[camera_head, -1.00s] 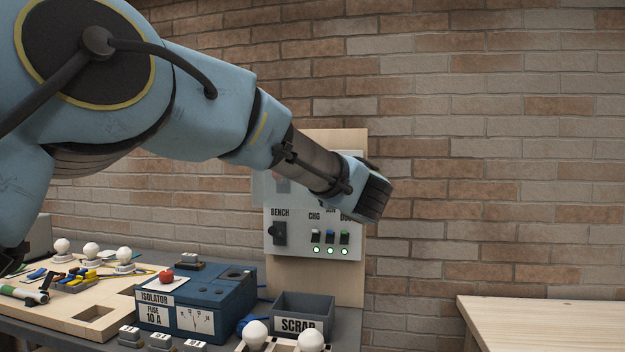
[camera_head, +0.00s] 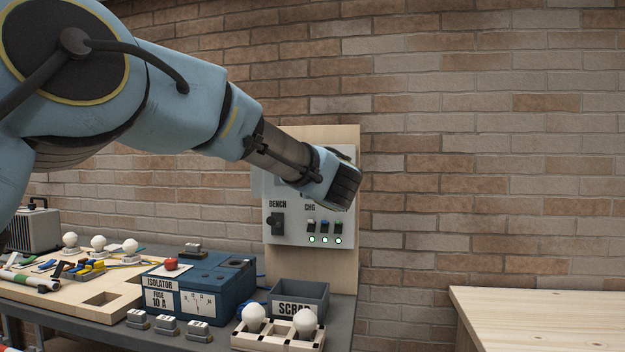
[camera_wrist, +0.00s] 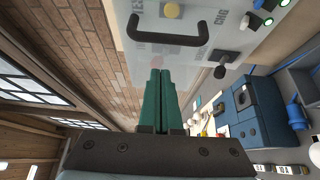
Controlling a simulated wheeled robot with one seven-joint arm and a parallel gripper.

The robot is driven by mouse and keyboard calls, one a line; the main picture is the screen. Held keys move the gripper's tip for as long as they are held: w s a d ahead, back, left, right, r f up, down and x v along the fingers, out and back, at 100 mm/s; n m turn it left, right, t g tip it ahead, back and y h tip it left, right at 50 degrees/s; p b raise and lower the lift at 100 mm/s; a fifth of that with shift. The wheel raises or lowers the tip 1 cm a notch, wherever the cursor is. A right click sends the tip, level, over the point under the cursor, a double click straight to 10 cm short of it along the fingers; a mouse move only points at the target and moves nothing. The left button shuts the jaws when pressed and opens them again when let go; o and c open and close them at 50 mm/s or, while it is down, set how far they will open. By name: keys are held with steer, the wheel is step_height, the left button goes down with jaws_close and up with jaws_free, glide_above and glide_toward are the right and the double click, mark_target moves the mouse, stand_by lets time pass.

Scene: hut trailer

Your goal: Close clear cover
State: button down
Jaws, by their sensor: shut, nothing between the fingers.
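The clear cover (camera_wrist: 140,52) is a see-through sheet with a black bar handle (camera_wrist: 165,30), large in the upper wrist view. In the head view, part of it shows faintly past the left edge of the grey control panel (camera_head: 270,238), standing out from the panel, so it looks open. My gripper (camera_wrist: 160,73) has green fingers pressed together and empty. Its tips overlap the cover's lower edge in the wrist view, below the handle; I cannot tell whether they touch. In the head view my wrist hides the panel's upper part and the fingers are not visible.
The panel has a black BENCH switch (camera_head: 277,224) and small switches above green lamps (camera_head: 325,240). Below stand a blue isolator box (camera_head: 225,277), a SCRAP bin (camera_head: 300,293) and bulbs on a wooden tray (camera_head: 275,340). A wooden table (camera_head: 540,315) stands at right.

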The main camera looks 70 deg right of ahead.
steer(key=s+d+b, duration=0.1)
steer(key=s+d, duration=0.1)
steer(key=s, duration=0.7)
steer(key=shift+d+b, duration=0.35)
steer(key=shift+b, duration=0.05)
steer(key=shift+s, duration=0.1)
